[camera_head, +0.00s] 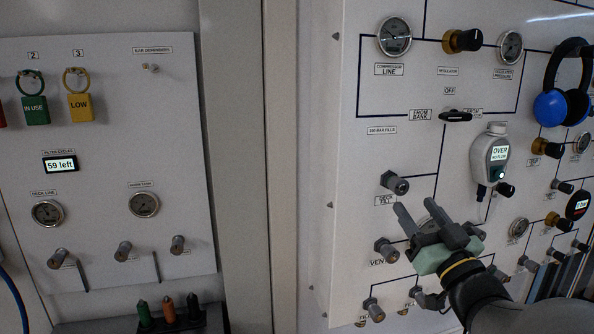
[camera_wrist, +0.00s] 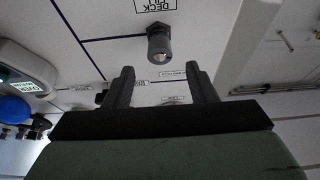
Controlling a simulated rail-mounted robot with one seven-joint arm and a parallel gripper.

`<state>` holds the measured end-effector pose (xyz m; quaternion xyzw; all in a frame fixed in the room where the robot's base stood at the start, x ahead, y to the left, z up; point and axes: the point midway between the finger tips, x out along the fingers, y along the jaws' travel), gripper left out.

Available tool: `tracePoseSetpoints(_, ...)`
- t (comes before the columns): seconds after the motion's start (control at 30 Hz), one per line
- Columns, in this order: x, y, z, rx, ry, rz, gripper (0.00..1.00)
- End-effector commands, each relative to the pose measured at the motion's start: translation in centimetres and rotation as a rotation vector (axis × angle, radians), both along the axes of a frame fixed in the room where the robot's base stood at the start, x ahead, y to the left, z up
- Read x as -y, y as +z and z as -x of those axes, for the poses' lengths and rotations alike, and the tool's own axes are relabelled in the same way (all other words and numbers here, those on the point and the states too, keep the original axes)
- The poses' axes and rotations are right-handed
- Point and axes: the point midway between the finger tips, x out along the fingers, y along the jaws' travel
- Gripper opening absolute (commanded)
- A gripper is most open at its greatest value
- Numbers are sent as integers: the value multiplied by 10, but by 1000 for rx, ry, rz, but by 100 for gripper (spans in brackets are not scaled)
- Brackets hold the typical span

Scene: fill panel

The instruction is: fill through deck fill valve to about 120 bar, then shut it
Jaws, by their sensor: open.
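The deck fill valve (camera_head: 396,183) is a grey round knob on the right white panel, above its DECK FILL label (camera_head: 384,200). In the wrist view the knob (camera_wrist: 159,46) appears beyond the fingertips, near the top middle, with the label upside down. My gripper (camera_head: 416,207) is open and empty, just below and to the right of the knob, apart from it. In the wrist view its two fingers (camera_wrist: 160,70) stand on either side of empty space.
The vent valve (camera_head: 386,250) is close to my gripper's left side. A grey meter (camera_head: 492,157) reading OVER, NO FLOW juts out at the upper right. A black selector (camera_head: 456,115) sits above. Blue headphones (camera_head: 562,85) hang far right. The panel left of the deck valve is clear.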

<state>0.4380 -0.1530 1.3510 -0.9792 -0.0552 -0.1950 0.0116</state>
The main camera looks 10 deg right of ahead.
Motion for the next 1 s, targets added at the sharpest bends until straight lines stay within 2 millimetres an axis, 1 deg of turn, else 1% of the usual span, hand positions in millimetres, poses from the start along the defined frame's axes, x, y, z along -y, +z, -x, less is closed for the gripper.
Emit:
tracePoseSetpoints(0.03, -1, 8, -11, -1, 4, -1, 51)
tracePoseSetpoints(0.1, -3, 14, -25, -1, 3, -1, 51)
tracePoseSetpoints(0.2, -5, 20, -41, 0, 3, 0, 51)
tracePoseSetpoints(0.33, -7, 26, -57, -1, 2, 1, 51)
tracePoseSetpoints(0.5, -8, 29, -67, 0, 1, 0, 51)
tracePoseSetpoints(0.77, -8, 29, -69, 0, 1, 1, 51)
tracePoseSetpoints(0.8, -8, 29, -69, 0, 1, 1, 48)
tracePoseSetpoints(0.87, -8, 29, -69, 0, 1, 1, 32)
tracePoseSetpoints(0.9, -8, 29, -69, 0, 1, 1, 21)
tracePoseSetpoints(0.93, -8, 29, -69, 0, 1, 1, 12)
tracePoseSetpoints(0.97, -8, 29, -69, 0, 1, 1, 7)
tracePoseSetpoints(1.0, -8, 29, -69, 0, 1, 1, 7)
